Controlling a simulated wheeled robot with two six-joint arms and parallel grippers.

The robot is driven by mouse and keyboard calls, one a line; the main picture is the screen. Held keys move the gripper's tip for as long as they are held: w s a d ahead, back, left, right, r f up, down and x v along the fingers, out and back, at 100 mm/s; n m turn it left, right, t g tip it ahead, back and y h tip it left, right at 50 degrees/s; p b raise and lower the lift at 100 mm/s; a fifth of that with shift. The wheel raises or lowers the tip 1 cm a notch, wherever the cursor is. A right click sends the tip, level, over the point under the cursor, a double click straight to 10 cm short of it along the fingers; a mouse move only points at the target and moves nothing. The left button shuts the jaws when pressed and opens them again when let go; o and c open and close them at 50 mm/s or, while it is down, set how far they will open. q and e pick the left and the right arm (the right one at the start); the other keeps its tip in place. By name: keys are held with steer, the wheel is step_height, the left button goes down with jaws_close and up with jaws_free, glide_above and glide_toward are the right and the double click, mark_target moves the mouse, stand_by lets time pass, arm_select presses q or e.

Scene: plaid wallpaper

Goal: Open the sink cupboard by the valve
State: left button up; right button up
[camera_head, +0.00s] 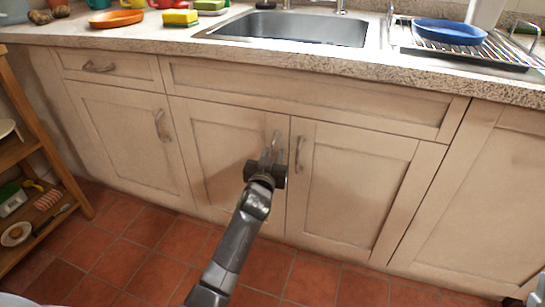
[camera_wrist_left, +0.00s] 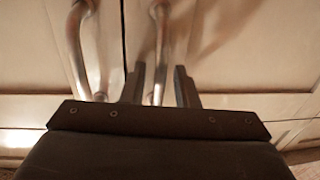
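The sink cupboard has two closed cream doors below the sink, a left door (camera_head: 225,150) and a right door (camera_head: 350,185). Each has an upright metal handle near the middle seam: the left door's handle (camera_head: 276,143) and the right door's handle (camera_head: 299,152). My left gripper (camera_head: 270,155) is at the left door's handle. In the left wrist view, my left gripper (camera_wrist_left: 160,85) has its fingers apart, with a handle (camera_wrist_left: 160,45) between them and gaps on both sides. The other handle (camera_wrist_left: 79,50) is outside the fingers. No valve shows.
The sink (camera_head: 290,28) and a dish rack (camera_head: 470,50) with a blue plate (camera_head: 450,31) are on the counter above. A drawer and another door are at the left. A wooden shelf (camera_head: 40,140) stands far left. The tiled floor (camera_head: 130,265) in front looks clear.

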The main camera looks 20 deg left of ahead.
arm_select(q)
jaws_close()
stand_by(0.5)
